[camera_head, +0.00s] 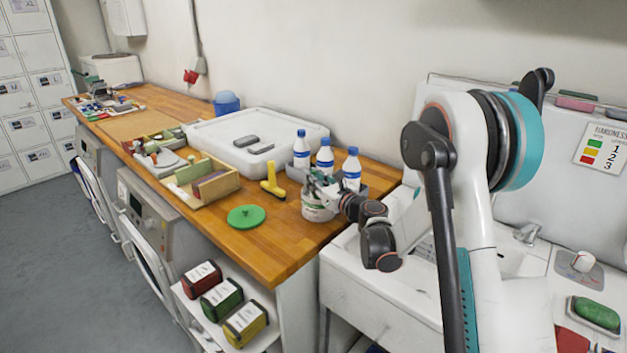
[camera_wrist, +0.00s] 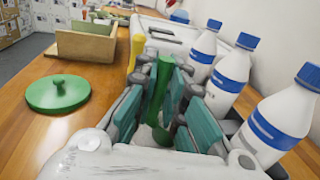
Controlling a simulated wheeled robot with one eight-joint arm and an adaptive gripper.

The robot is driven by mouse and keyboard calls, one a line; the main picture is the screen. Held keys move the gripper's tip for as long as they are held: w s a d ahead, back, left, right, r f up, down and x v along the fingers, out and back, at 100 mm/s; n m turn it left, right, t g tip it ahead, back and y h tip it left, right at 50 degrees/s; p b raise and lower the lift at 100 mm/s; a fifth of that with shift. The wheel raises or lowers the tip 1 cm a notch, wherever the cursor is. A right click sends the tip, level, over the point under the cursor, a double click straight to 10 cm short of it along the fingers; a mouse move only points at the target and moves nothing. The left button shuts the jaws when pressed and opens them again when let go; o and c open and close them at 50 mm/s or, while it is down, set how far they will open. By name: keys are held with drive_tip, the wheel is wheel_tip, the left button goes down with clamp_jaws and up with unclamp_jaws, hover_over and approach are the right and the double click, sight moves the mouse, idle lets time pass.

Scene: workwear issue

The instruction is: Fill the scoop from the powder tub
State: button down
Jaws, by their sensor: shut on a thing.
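The powder tub (camera_head: 316,212) is a small pale round tub near the front edge of the wooden counter, and its green lid (camera_head: 245,217) lies flat to the left of it. The lid also shows in the wrist view (camera_wrist: 57,93). My gripper (camera_wrist: 165,108) is over the tub, its teal pads closed around the green handle of the scoop (camera_wrist: 158,88). The handle stands roughly upright between the pads. The scoop's bowl is hidden low between the fingers, so I cannot tell whether it holds powder. My gripper also shows in the head view (camera_head: 322,187).
Several white bottles with blue caps (camera_head: 325,157) stand close behind the tub. A yellow tool (camera_head: 272,181) and a wooden box (camera_head: 203,198) lie to the left. A large white tray (camera_head: 225,128) is further back. A white sink (camera_head: 375,285) adjoins on the right.

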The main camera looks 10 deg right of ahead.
drive_tip(key=shift+r, duration=0.1)
drive_tip(key=shift+r+p, duration=1.9)
drive_tip(key=shift+r, duration=1.5)
